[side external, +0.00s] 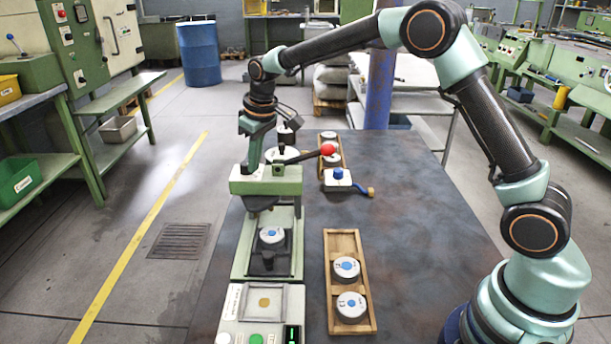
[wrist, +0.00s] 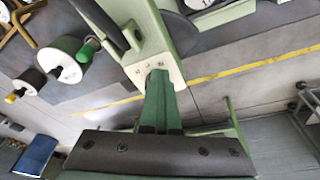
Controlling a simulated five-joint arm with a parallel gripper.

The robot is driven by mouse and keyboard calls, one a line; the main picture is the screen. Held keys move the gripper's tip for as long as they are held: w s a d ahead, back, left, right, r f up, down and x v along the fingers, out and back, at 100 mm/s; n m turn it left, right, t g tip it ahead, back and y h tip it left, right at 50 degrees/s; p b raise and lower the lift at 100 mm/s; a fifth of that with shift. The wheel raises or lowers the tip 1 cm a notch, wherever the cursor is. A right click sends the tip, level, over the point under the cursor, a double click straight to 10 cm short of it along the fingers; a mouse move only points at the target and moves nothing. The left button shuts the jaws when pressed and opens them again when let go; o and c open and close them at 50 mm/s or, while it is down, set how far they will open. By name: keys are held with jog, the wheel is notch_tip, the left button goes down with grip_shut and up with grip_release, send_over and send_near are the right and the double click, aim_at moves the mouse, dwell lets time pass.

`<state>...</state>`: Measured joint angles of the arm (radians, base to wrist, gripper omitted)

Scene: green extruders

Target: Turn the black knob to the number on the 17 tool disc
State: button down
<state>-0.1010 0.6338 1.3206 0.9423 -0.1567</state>
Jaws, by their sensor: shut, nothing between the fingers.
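My gripper (side external: 250,168) comes down onto the left part of the green press head (side external: 285,187), its fingers shut and empty. In the wrist view its green fingers (wrist: 159,80) end over a pale plate (wrist: 140,72) with small dark marks. I cannot make out the black knob apart from my fingers; it may be hidden at their tips. A white disc with a blue centre (side external: 271,235) lies in the press below the head. Two more such discs, a farther one (side external: 346,268) and a nearer one (side external: 351,305), lie in a wooden tray (side external: 341,243). Their numbers are unreadable.
A black lever with a red ball (side external: 327,149) juts right from the press head. A control box with a green button (side external: 256,339) is in front. The table's right half is clear.

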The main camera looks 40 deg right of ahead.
jog(key=shift+w+d, duration=0.15)
jog(key=shift+d, duration=0.25)
jog(key=shift+s+d, duration=0.1)
jog(key=shift+s, duration=0.3)
jog(key=w+v, duration=0.1)
jog(key=v, duration=0.5)
jog(key=shift+w, duration=0.25)
jog(key=shift+r, duration=0.15)
